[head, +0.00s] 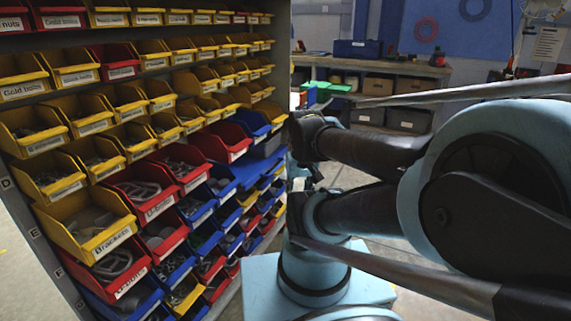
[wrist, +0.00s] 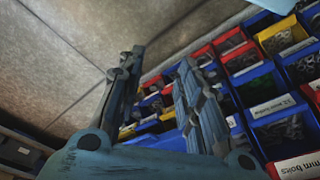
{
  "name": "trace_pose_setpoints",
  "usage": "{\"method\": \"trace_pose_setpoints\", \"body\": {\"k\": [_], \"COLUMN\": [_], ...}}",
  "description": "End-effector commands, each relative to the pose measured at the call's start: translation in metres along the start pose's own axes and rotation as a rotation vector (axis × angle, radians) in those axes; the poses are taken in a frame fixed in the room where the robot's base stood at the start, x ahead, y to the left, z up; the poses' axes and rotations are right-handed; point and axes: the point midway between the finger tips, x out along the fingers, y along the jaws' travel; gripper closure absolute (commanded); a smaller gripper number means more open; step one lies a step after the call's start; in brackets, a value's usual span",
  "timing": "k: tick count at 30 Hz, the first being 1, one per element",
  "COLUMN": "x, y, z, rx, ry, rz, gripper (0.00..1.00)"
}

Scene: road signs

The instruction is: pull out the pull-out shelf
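A tall rack (head: 40,238) of yellow, red and blue bins fills the left of the head view. A flat blue surface (head: 258,167) sits among the bins at its right-hand side, partly hidden; I cannot tell whether it is the pull-out shelf. My gripper (wrist: 158,62) shows in the wrist view with its two fingers spread apart and nothing between them. Bins lie beyond and to the right of the fingers, and I see no contact. In the head view my arm hides much of the area right of the rack, and the fingers are not clear there.
A workbench (head: 385,66) with boxes stands at the back, with grey bins (head: 408,119) below it. Bare concrete floor (wrist: 50,75) shows at the left of the wrist view. The bins project from the rack close to my arm.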

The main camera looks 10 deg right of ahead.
Motion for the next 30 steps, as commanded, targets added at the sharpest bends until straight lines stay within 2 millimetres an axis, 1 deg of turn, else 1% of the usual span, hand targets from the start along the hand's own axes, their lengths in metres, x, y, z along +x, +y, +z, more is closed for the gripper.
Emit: {"method": "trace_pose_setpoints", "body": {"k": [8, 11, 14, 17, 20, 24, 26, 30], "x": [0.0, -0.007, -0.014, -0.023, -0.035, -0.048, -0.052, -0.059], "y": [0.0, 0.0, 0.0, 0.001, 0.001, 0.001, 0.001, 0.002], "z": [0.0, 0.006, -0.004, -0.021, -0.044, -0.079, -0.094, -0.132], "rx": [0.0, 0.004, 0.02, 0.05, 0.089, 0.148, 0.174, 0.232], "ry": [0.0, 0.011, 0.009, 0.003, -0.002, -0.012, -0.017, -0.027], "rz": [0.0, -0.001, -0.004, -0.011, -0.02, -0.032, -0.038, -0.05], "gripper": [0.67, 0.67, 0.67, 0.67, 0.67, 0.67, 0.67, 0.67]}}
